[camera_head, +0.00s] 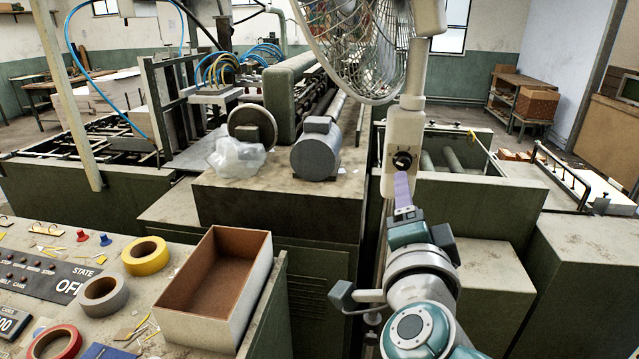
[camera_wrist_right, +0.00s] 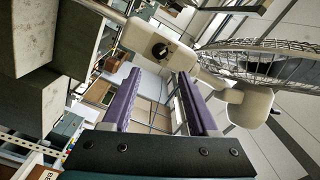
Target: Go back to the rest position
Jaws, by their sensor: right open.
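I cannot tell whether the fingers touch the fan. My left gripper is not in view.
The fan's wire cage (camera_head: 355,45) is above my right gripper. A green machine with a grey motor (camera_head: 317,150) stands behind. A control panel at the lower left holds an open box (camera_head: 262,285) and tape rolls (camera_head: 145,256).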

